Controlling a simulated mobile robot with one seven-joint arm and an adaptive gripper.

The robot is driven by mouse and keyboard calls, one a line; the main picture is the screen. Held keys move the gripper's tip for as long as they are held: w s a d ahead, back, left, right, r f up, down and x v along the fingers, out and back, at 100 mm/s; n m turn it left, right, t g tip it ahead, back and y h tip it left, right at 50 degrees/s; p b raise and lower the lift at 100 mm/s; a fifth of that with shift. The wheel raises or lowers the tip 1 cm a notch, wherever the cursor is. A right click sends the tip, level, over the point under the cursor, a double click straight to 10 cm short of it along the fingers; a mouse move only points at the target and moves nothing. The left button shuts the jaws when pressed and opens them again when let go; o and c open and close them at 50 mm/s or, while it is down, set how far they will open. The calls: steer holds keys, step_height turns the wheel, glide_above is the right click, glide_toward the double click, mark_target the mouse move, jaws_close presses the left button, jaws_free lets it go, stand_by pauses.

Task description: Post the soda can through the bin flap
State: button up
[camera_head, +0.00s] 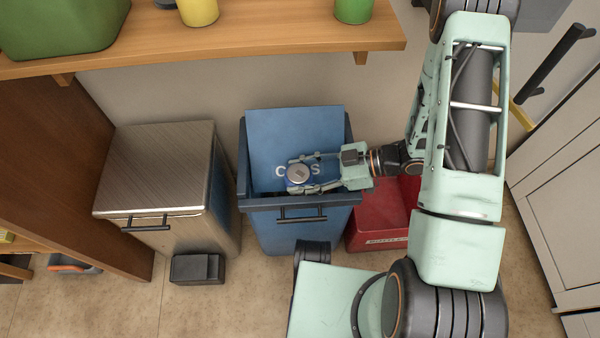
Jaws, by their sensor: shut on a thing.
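The soda can (298,174) shows its silver round top and a bit of blue side, upright between my gripper's fingers. My gripper (301,177) reaches in from the right and is shut on the can. It holds the can over the front part of the blue bin (300,232). The bin's blue flap (295,130) bears white letters, partly hidden by the can and gripper. A dark rim with a black handle runs along the bin's front. I cannot tell whether the can touches the flap.
A steel pedal bin (155,170) stands left of the blue bin. A red bin (385,222) stands right, partly behind my arm. A wooden shelf (230,45) with a green container, a yellow cup and a green cup overhangs the back. White cabinets (565,200) stand far right.

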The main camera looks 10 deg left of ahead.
steer(key=o, duration=1)
steer(key=shift+o, duration=0.2)
step_height(320, 180, up, 12)
steer(key=p, duration=1.1)
stand_by(0.7)
